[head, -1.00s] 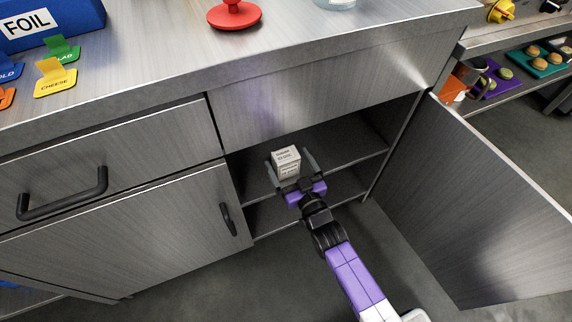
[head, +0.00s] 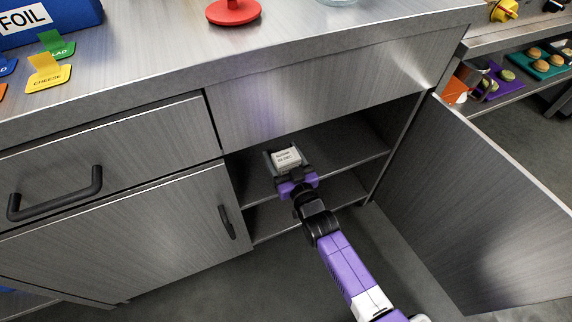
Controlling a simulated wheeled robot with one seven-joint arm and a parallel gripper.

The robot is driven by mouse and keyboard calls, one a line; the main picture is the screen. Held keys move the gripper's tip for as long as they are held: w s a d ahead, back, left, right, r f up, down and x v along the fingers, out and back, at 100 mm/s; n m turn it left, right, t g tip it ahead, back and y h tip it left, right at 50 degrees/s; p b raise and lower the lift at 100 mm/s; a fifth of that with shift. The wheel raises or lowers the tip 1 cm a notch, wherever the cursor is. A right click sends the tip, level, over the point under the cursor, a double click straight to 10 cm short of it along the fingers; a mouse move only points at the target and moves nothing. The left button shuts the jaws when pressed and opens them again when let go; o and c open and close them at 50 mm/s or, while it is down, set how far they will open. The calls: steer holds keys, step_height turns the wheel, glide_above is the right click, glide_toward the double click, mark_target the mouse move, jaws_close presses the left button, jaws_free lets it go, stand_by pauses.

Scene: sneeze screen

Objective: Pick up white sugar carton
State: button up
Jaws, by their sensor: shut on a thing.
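The white sugar carton (head: 286,158) is a small box with dark print, inside the open cupboard near the left of its upper shelf. My gripper (head: 285,163) reaches into the cupboard from the front and is shut on the carton, with a finger on each side of it. The print faces up toward the camera. The gripper body hides the carton's lower front, so I cannot tell whether its base touches the shelf.
The cupboard's upper shelf (head: 345,153) is clear to the right of the carton. The open door (head: 470,200) stands to the right of my arm. A closed door (head: 130,235) and a drawer (head: 110,165) lie to the left. The countertop (head: 165,60) overhangs above.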

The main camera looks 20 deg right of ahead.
step_height(320, 180, up, 10)
steer(key=p, duration=0.4)
steer(key=shift+c, duration=0.2)
